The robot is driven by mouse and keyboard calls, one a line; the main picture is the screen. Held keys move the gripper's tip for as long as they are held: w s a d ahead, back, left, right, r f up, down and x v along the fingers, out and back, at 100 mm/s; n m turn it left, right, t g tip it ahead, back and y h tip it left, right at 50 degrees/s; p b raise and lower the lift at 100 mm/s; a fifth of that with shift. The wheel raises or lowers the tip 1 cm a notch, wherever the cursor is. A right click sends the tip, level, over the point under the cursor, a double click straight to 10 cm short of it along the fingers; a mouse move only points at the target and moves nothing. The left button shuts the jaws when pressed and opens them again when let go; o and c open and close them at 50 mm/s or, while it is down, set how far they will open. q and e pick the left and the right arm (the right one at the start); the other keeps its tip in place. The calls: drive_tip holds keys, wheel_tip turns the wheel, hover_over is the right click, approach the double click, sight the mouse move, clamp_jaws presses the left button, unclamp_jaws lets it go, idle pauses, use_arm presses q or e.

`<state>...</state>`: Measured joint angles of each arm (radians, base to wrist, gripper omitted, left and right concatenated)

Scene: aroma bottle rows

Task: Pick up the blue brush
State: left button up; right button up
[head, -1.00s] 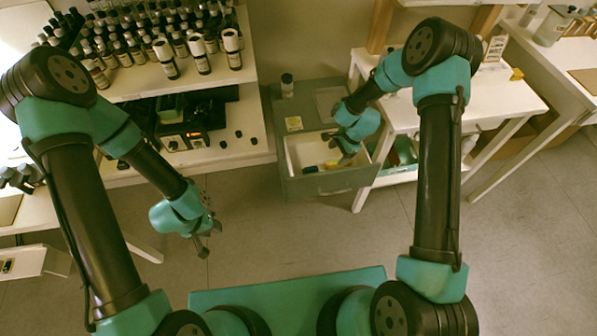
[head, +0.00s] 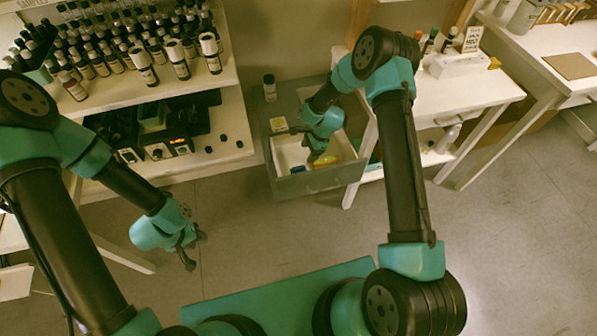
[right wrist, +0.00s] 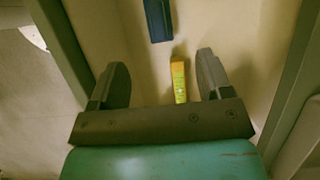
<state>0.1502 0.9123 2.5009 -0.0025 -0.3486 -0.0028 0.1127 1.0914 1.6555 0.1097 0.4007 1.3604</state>
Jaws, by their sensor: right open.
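The blue item (right wrist: 158,20), which I take for the blue brush, lies in the open drawer (head: 328,181). In the right wrist view it is at the top, beyond my right fingertips, and its far end is cut off. In the head view it shows as a small blue patch (head: 298,169) near the drawer's front wall. My right gripper (right wrist: 162,70) is open and empty, reaching into the drawer. A yellow-green item (right wrist: 179,82) lies between its fingers, not gripped. My left gripper (head: 195,250) hangs over the floor with its fingers apart and empty.
The drawer's walls stand close around my right gripper. A dark bottle (head: 269,88) and a yellow-labelled item (head: 279,125) stand beside the inner tray. Shelves with many bottles (head: 145,66) are at left. A white table (head: 455,92) is at right.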

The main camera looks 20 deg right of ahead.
sight(299, 167)
drive_tip(key=x, duration=0.7)
drive_tip(key=shift+a+f, duration=0.15)
drive_tip(key=shift+f, duration=0.3)
drive_tip(key=shift+a, duration=0.1)
drive_tip(key=shift+x, duration=2.6)
drive_tip(key=shift+s, duration=0.15)
drive_tip(key=shift+c, duration=0.2)
drive_tip(key=c, duration=1)
